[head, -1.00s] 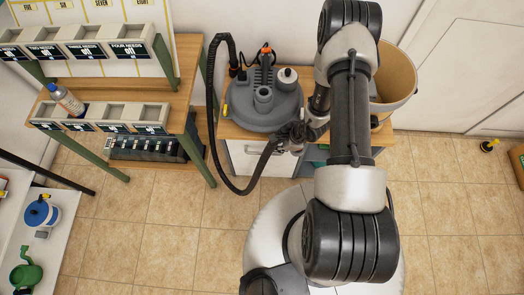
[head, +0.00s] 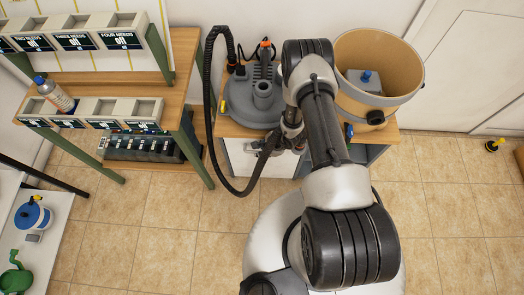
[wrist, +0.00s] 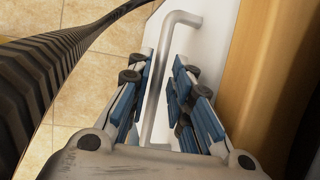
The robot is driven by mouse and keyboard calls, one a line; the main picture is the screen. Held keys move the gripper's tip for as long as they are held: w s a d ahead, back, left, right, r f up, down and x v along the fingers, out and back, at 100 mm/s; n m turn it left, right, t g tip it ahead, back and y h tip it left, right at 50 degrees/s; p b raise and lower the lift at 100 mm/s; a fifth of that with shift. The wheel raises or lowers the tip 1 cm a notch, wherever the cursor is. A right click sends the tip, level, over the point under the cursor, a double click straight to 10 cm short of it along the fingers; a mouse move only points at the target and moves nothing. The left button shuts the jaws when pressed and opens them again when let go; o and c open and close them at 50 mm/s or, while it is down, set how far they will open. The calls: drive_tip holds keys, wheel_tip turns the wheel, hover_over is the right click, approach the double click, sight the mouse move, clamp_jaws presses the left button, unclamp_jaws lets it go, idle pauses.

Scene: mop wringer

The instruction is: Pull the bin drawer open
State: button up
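The white bin drawer front (head: 238,160) is in the low wooden-topped cabinet below the grey vacuum head, and it looks shut. Its grey metal bar handle (wrist: 160,75) runs lengthwise through the wrist view, and the handle is partly visible in the head view (head: 252,147). My gripper (wrist: 156,88) is open, with blue-padded fingers on both sides of the handle bar. The bar lies between the fingers, and I see a gap on the right side; contact on the left is unclear. In the head view my gripper (head: 266,146) is small and partly hidden by my wrist.
A black ribbed hose (head: 209,110) loops down in front of the cabinet and passes close to my gripper's left in the wrist view. The grey vacuum head (head: 238,102) and a tan bucket (head: 350,85) stand on the cabinet. Tiled floor (head: 165,220) before it is clear.

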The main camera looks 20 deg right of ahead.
clamp_jaws()
idle(0.6)
